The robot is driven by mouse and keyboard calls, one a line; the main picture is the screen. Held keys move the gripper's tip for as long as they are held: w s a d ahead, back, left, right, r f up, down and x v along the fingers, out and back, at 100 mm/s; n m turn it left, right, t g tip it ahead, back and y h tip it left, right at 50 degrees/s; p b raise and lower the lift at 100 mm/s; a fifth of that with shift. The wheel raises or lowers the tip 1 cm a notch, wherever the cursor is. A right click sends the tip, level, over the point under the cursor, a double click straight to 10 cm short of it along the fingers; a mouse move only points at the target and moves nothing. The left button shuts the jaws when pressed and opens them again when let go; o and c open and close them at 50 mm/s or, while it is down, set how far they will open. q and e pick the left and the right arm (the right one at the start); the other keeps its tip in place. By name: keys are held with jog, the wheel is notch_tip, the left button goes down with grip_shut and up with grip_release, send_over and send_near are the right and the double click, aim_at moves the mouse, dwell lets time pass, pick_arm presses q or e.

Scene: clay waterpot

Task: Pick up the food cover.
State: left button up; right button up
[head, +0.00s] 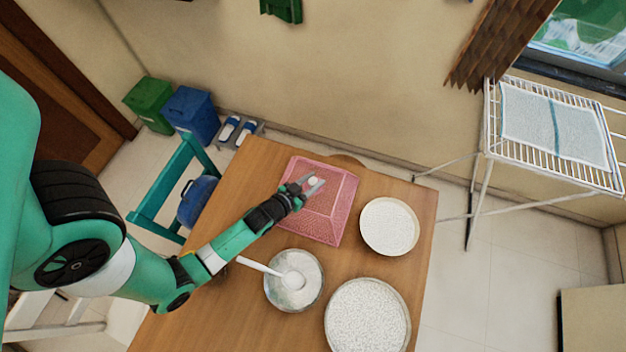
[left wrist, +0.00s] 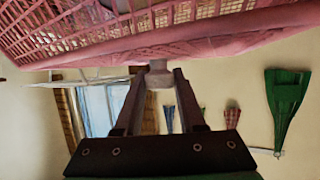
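The food cover (head: 335,218) is a pink mesh cover with sloping sides, standing on the wooden table. A small pale knob sits on its top. My left gripper (head: 314,183) is over the cover's top, with its fingers either side of the knob. In the left wrist view the knob (left wrist: 159,78) shows between the two fingertips, and the pink mesh cover (left wrist: 110,35) fills the upper part. The fingers look spread, with no clear grip on the knob. My right gripper is not in view.
On the wooden table (head: 240,190), a bowl with a white ladle (head: 293,282) is near my left arm. Two round white-filled trays stand right of the cover, one farther back (head: 390,226) and one nearer (head: 367,318). A white drying rack (head: 552,130) stands at the right.

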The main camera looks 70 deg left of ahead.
pick_arm(q)
grip_shut()
dwell(1.0)
